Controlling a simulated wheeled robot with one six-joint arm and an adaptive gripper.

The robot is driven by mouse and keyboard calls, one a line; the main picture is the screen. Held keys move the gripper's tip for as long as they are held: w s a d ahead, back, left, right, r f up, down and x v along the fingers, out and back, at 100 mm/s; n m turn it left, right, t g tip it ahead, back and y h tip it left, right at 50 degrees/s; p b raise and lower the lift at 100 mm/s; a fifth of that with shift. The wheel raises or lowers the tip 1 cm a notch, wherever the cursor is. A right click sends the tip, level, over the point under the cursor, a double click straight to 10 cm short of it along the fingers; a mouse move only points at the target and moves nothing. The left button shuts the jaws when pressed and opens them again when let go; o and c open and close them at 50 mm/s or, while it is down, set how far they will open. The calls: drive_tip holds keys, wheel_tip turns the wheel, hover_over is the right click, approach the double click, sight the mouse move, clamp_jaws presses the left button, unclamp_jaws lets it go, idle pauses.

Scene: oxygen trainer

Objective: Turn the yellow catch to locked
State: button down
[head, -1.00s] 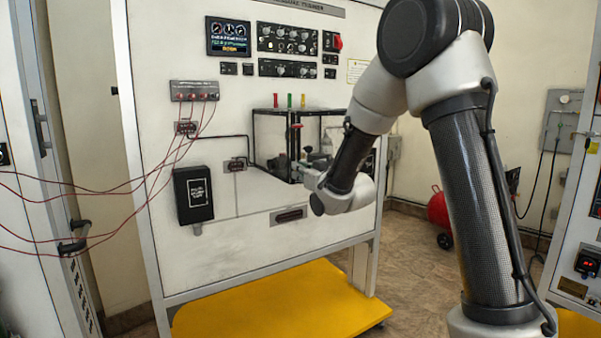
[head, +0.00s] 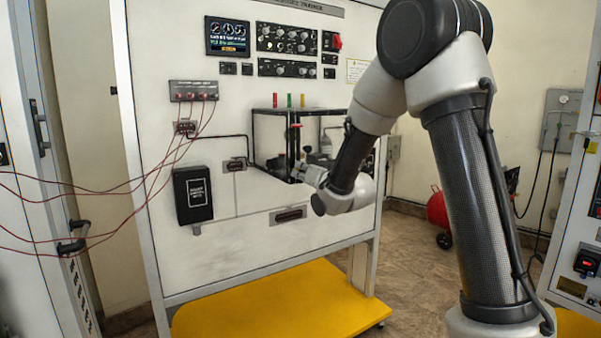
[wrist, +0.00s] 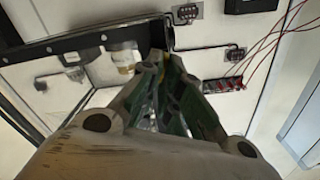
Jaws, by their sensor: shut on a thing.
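My gripper (head: 298,171) is at the front of the dark-framed clear chamber (head: 268,150) on the white trainer panel. In the wrist view the fingers of my gripper (wrist: 168,66) come together at the chamber's dark frame (wrist: 95,40). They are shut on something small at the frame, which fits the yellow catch. The fingers hide nearly all of it. I cannot make out the catch's angle in either view.
Red leads (head: 160,185) hang from a terminal block (head: 194,91) at the left of the panel. A black box (head: 193,194) sits below them. A yellow base shelf (head: 275,300) lies under the panel. Open floor (head: 415,285) is at the right.

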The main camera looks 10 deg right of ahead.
drive_tip(key=m, duration=0.6)
drive_tip(key=shift+d+f+m, duration=0.25)
drive_tip(key=shift+m, duration=0.05)
drive_tip(key=m, duration=0.6)
drive_tip(key=shift+w+d+f, duration=0.1)
drive_tip(key=shift+f, duration=0.2)
drive_tip(key=shift+m, duration=0.3)
drive_tip(key=c, duration=1.6)
unclamp_jaws()
drive_tip(key=v, duration=0.7)
drive_tip(key=shift+s, duration=0.25)
